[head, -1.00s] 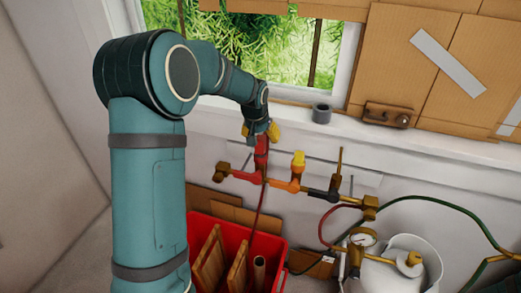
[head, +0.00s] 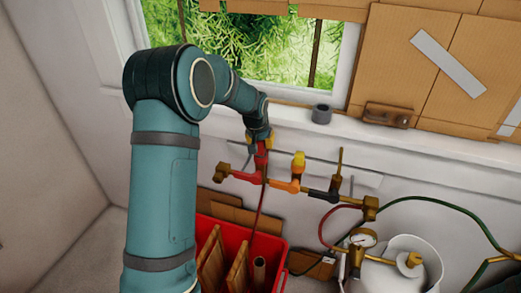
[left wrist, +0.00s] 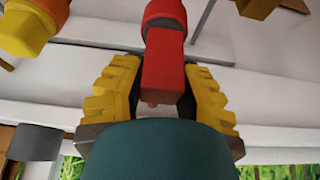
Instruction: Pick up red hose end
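The red hose end (head: 260,158) stands upright at the red fitting on the wall pipe, and a thin dark red hose (head: 257,215) hangs below it. In the left wrist view the red piece (left wrist: 163,60) points between my two fingers. My left gripper (head: 260,143) is at the upper part of it. Its yellow stepped fingers (left wrist: 165,90) lie on both sides of the red piece, open, with narrow gaps. Contact is hard to tell. My right gripper is not in view.
An orange fitting with a yellow cap (head: 298,162) stands close to the right on the same pipe. A red crate (head: 280,252) with wooden pieces is below. The window sill carries a grey cup (head: 321,114). A white tank (head: 425,270) and gauge (head: 363,238) are at the right.

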